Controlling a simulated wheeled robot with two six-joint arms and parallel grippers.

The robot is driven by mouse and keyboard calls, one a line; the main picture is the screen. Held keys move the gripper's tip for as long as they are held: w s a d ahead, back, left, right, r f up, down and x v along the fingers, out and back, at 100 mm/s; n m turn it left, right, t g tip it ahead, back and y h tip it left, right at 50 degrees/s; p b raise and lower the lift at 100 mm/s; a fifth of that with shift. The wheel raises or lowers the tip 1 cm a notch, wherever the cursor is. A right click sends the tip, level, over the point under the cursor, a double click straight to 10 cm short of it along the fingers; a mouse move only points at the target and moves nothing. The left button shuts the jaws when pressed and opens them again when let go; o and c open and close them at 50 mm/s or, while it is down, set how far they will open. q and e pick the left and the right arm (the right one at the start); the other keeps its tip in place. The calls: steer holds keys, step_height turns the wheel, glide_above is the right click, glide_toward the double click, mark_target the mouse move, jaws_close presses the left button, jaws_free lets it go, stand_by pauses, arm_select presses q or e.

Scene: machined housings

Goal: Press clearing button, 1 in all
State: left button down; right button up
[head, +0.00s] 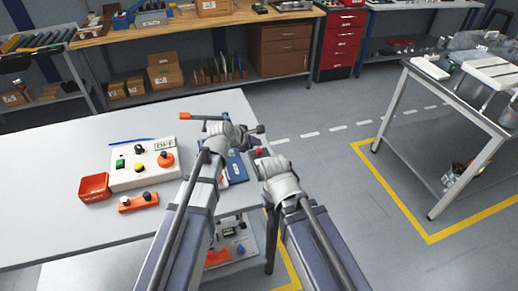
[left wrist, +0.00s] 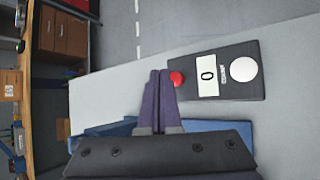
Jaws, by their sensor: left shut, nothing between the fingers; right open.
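In the left wrist view a dark counter box (left wrist: 215,85) shows a display reading 0, a large white round button (left wrist: 243,69) and a small red button (left wrist: 177,78) at its left end. No readable label tells which is the clearing button. My left gripper (left wrist: 160,74) is shut and empty, its tips just left of the red button; I cannot tell if they touch. In the head view my left gripper (head: 258,129) is over the table's right end, and the counter box is largely hidden by the arms. My right gripper (head: 259,149) is open, just below the left one.
A white control box (head: 150,176) with green, yellow and red buttons stands left on the grey table (head: 60,160). Beside it are a red tray (head: 94,187) and an orange two-button piece (head: 138,202). A blue object (head: 236,170) lies under my left arm.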

step_height(320, 180, up, 5)
steer(key=p, duration=0.4)
steer(key=shift+p, duration=0.3)
steer(key=shift+f, duration=0.1)
stand_by(0.4)
